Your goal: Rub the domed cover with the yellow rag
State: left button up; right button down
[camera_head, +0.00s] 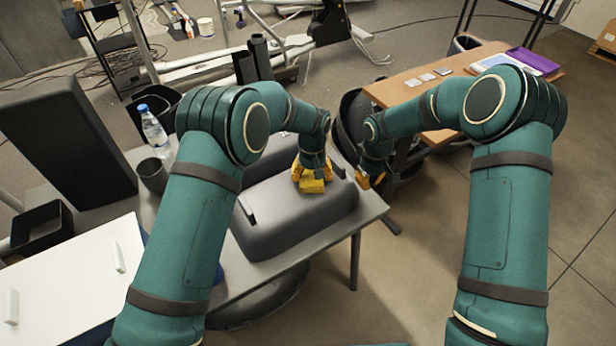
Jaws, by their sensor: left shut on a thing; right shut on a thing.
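The domed cover (290,222) is a grey, rounded, box-like shell lying on the table, with a small upright tab near each end. The yellow rag (312,186) is a small folded piece on the cover's top, toward its far right part. My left gripper (311,176) points down and is shut on the rag, pressed against or very close to the top. My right gripper (370,181) has yellow-orange fingers and is shut at the cover's right end, by the table's edge. What lies between its fingers is mostly hidden, but it appears to be the cover's edge.
A water bottle (153,131) and a dark cup (152,175) stand left of the cover on the grey table (372,207). A tall dark panel (66,140) and a white board (75,275) are further left. A wooden desk (400,92) stands at the back right.

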pick_arm(q)
jog(key=shift+r, duration=3.05)
jog(key=shift+r, duration=0.1)
pick_arm(e)
jog(key=shift+r, duration=0.15)
